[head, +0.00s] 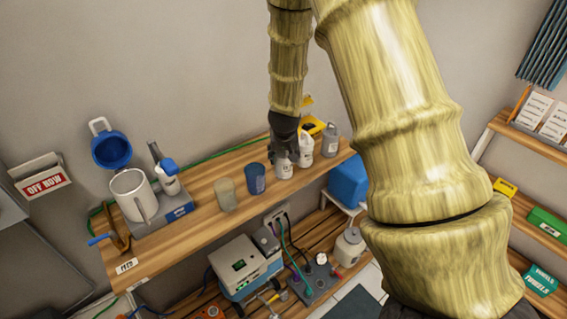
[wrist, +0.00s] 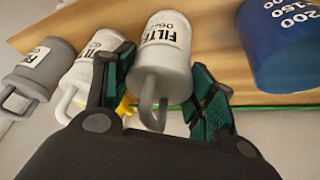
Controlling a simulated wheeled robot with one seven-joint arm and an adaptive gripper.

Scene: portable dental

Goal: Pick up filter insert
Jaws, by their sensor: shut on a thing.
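A white filter insert (wrist: 163,50) with a black-lettered "FILTER" label and a loop handle sits between my fingers in the wrist view. My gripper (wrist: 160,88) is shut on it, one dark green pad on each side. In the head view my gripper (head: 285,141) is over the wooden bench, with the held insert (head: 284,169) below it, partly covered by the fingers. I cannot tell whether its base touches the bench. A second white insert (head: 305,150) and a grey one (head: 330,140) stand close beside it; both also show left in the wrist view.
A blue cup (head: 255,179) and a beige cup (head: 226,194) stand left of the held insert on the bench (head: 200,192). A yellow item (head: 311,124) is behind the inserts. Machines and cables fill the lower shelf.

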